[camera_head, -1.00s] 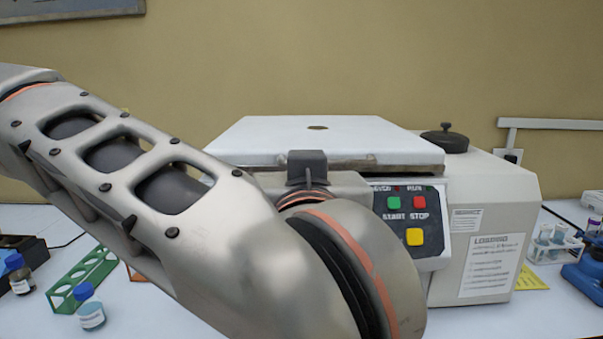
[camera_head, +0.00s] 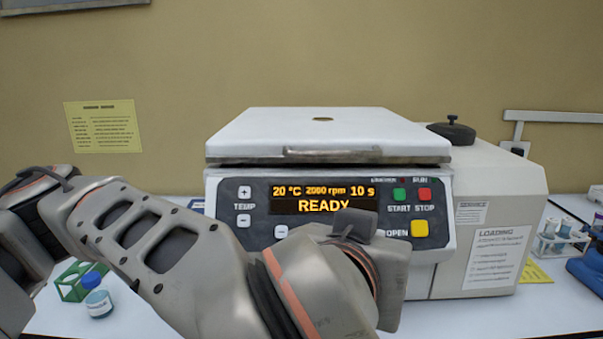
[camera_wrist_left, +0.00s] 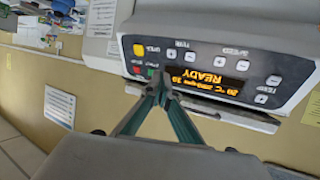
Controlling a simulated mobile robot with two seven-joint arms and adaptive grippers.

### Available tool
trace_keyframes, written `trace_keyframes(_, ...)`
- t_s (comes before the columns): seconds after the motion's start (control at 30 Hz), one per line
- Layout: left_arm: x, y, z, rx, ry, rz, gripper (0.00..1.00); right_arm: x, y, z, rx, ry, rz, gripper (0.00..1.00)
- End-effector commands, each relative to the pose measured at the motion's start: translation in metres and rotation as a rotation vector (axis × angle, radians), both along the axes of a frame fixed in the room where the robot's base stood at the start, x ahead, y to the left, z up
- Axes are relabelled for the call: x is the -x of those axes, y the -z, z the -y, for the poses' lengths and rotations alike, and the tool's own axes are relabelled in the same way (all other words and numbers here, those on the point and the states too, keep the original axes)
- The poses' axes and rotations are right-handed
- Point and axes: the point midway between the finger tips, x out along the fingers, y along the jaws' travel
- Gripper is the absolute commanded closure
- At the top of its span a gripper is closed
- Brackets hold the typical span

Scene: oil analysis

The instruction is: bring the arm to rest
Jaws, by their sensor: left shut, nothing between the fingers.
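My left arm (camera_head: 150,235) comes in from the left in the head view and is bent in front of the centrifuge (camera_head: 330,165). Its wrist end covers the lower middle of the control panel. My left gripper (camera_wrist_left: 160,82) shows in the wrist view, its two green-grey fingers meeting at the tips with nothing between them. It is in front of the panel, which appears upside down there; I cannot tell the exact gap. The head view hides the fingers. The centrifuge lid is down and its display (camera_head: 322,197) reads READY, 20 °C, 2000 rpm, 10 s. My right gripper is out of view.
A blue-capped bottle (camera_head: 97,298) and a green rack (camera_head: 68,284) stand at the left, close to my arm. A white rack of vials (camera_head: 560,240) and a blue object (camera_head: 588,272) are at the right. Bare white table (camera_head: 490,318) shows at the front right.

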Motion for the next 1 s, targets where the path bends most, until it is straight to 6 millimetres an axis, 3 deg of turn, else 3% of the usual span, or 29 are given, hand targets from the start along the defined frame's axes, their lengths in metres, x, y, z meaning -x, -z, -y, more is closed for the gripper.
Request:
trace_keyframes(0.23, 0.005, 0.025, 0.014, 0.058, 0.141, -0.075, 1.00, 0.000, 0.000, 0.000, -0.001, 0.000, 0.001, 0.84)
trace_keyframes(0.47, -0.009, 0.043, 0.004, 0.116, 0.190, -0.093, 1.00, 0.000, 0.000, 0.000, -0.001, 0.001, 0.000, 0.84)
trace_keyframes(0.77, -0.043, 0.091, -0.044, 0.140, 0.136, -0.094, 1.00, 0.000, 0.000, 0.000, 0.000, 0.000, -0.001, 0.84)
trace_keyframes(1.0, -0.065, 0.158, -0.109, 0.069, 0.021, -0.106, 1.00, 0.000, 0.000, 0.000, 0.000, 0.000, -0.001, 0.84)
